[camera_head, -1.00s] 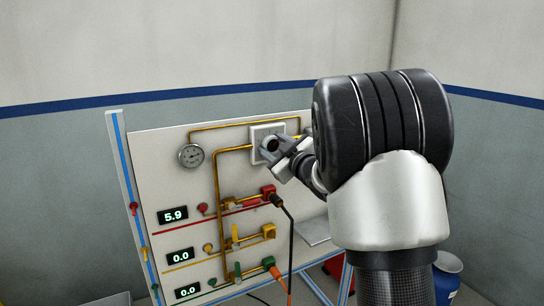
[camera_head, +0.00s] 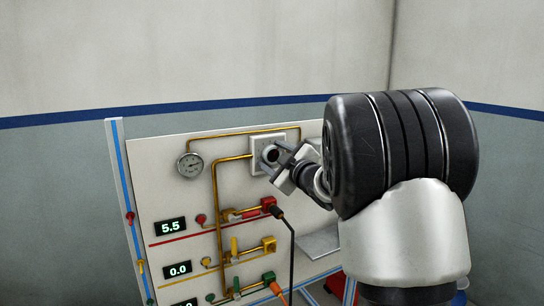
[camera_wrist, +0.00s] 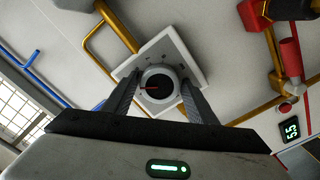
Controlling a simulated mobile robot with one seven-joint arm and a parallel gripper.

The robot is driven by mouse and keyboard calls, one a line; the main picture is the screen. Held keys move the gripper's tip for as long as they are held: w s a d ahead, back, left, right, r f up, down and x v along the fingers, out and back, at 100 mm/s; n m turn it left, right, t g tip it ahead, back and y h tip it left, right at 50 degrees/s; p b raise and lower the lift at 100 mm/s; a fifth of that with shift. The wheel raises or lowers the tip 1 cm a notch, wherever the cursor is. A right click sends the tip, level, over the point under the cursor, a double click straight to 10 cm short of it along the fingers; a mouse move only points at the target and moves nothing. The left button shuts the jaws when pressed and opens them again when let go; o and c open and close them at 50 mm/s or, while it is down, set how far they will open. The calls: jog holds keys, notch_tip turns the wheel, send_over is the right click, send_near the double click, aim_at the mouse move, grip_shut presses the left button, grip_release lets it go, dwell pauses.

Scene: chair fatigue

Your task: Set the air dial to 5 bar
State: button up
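The air dial is a round black knob (camera_wrist: 157,88) with a red pointer mark, on a pale square plate (camera_wrist: 188,55) fixed to the panel. In the head view the dial (camera_head: 271,154) shows at the upper middle of the panel. My gripper (camera_wrist: 161,80) has one finger on each side of the knob, with the fingertips at its rim; it appears closed on it. In the head view my gripper (camera_head: 270,157) reaches the dial from the right. The top display (camera_head: 171,226) reads 5.5; it also shows in the wrist view (camera_wrist: 291,131).
A round gauge (camera_head: 190,165) sits left of the dial. Yellow pipes run around the plate. Below are red (camera_head: 268,204), yellow (camera_head: 269,244) and green (camera_head: 268,277) valve fittings. A black cable hangs from the red one. A second display (camera_head: 178,269) reads 0.0.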

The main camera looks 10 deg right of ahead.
jog(key=shift+o, duration=0.7)
jog(key=shift+s+r, duration=0.1)
jog(key=shift+s, duration=0.1)
jog(key=v, duration=1.7)
jog(key=shift+p, duration=0.35)
jog(key=shift+d, duration=0.1)
